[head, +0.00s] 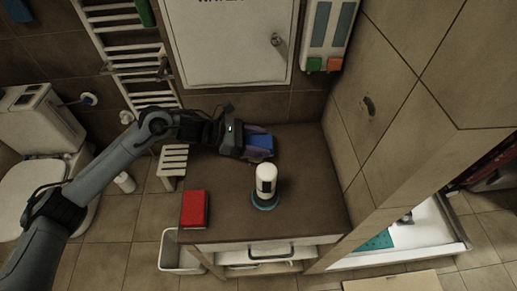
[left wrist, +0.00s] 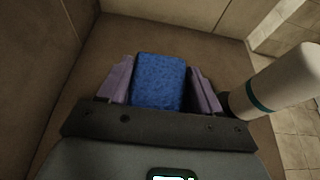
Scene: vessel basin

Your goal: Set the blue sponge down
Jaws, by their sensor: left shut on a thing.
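The blue sponge (head: 262,142) is at the back of the brown counter (head: 225,215) in the head view. My left gripper (head: 259,147) is shut on it, coming in from the left. In the left wrist view the sponge (left wrist: 159,82) sits between the two purple fingers of the gripper (left wrist: 160,90), one on each side. The sponge is low over the counter top; I cannot tell whether it touches. My right gripper is not in view.
A white bottle with a teal base (head: 266,185) stands in front of the sponge; it is close to the right finger in the wrist view. A red block (head: 195,209) lies at the counter's front left. Walls bound the back and right. The counter's middle left is clear.

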